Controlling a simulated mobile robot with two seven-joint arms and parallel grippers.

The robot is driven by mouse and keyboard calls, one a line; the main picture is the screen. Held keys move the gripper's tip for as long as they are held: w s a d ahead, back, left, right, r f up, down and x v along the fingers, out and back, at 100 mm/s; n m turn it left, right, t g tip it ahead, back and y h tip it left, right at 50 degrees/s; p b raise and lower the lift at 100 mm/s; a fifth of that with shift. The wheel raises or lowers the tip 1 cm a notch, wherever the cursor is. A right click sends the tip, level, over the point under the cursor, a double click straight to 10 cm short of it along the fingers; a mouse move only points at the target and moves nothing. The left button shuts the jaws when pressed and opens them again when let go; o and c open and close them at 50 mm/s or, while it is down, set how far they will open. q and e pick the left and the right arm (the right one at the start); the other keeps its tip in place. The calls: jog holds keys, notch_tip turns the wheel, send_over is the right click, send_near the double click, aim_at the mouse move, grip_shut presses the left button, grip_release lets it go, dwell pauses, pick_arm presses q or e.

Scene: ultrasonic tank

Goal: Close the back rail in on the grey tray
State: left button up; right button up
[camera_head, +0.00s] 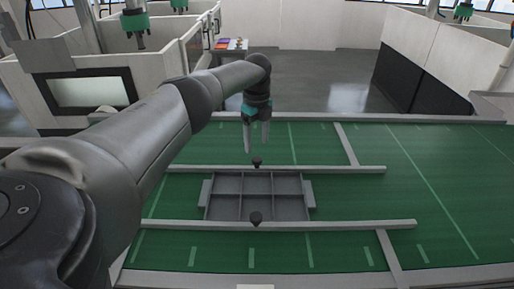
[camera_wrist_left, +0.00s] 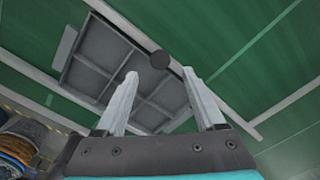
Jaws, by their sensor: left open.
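The grey tray (camera_head: 258,196) is an open, divided tray with a side tab at each end. It lies on the green table between two pale rails; its left part also shows in the wrist view (camera_wrist_left: 97,60). The back rail (camera_head: 340,169) runs along the tray's far side and carries a black knob (camera_head: 257,162), which also shows in the wrist view (camera_wrist_left: 160,60). I cannot tell whether this rail touches the tray. My left gripper (camera_head: 257,151) is open and empty, fingers pointing down above the back rail near its knob. My right gripper is out of view.
The front rail (camera_head: 350,225) with its black knob (camera_head: 255,218) lies along the tray's near side. Pale cross strips (camera_head: 346,145) run over the green table (camera_head: 430,180). The table's right part is clear. White-walled booths stand beyond.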

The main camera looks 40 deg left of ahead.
pick_arm(q)
notch_tip(320, 180, up, 9)
jog(key=shift+r, duration=0.15)
dwell(0.6)
